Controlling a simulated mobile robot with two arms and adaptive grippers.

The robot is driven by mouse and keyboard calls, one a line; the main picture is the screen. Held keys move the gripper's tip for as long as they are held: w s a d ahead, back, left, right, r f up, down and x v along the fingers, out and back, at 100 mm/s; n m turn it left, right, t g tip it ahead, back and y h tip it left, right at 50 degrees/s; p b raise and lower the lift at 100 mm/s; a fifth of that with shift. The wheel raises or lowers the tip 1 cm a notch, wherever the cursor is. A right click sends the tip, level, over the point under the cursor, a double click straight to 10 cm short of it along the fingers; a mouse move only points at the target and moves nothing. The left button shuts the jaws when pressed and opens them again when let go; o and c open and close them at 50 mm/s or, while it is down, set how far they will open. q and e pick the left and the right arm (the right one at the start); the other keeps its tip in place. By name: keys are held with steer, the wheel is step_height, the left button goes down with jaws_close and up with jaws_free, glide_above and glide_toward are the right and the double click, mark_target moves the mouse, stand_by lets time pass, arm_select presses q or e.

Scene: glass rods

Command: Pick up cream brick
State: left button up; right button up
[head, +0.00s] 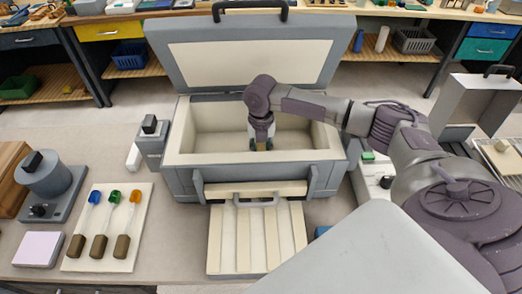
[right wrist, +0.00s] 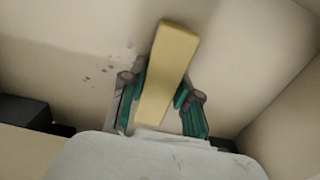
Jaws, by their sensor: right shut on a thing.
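The cream brick (right wrist: 168,70) is a long, pale yellow block in the right wrist view, gripped between the teal-padded fingers. My right gripper (right wrist: 163,98) is shut on it, with the far end sticking out beyond the fingertips. In the head view my right gripper (head: 262,143) reaches down into the open grey case (head: 180,172) with the cream lining. Only a small tan patch shows between its fingers there. I cannot tell whether the brick touches the case floor. My left gripper is not in view.
The case's grey lid (head: 250,57) stands open behind. A slatted cream panel (head: 257,240) lies in front. At left, a white board (head: 112,250) holds rods with blue, green and orange tips, next to a grey device (head: 48,178).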

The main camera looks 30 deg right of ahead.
steer(key=shift+r, duration=0.1)
jaws_close()
steer(key=shift+w+r+b, duration=0.1)
steer(key=shift+r+b, duration=0.2)
steer(key=shift+b, duration=0.1)
steer(key=shift+s+a+r, duration=0.1)
steer(key=shift+s+a, duration=0.05)
steer(key=shift+s, duration=0.15)
steer(key=shift+s+a+b, duration=0.35)
steer(key=shift+s, duration=0.25)
steer(key=shift+s+a+b, duration=0.3)
steer(key=shift+s+a, duration=0.05)
steer(key=shift+s, duration=0.25)
steer(key=shift+s+a+r, duration=0.2)
steer(key=shift+s+r, duration=0.05)
steer(key=shift+r, duration=0.3)
step_height(320, 180, up, 13)
steer(key=b, duration=0.1)
steer(key=shift+b, duration=0.3)
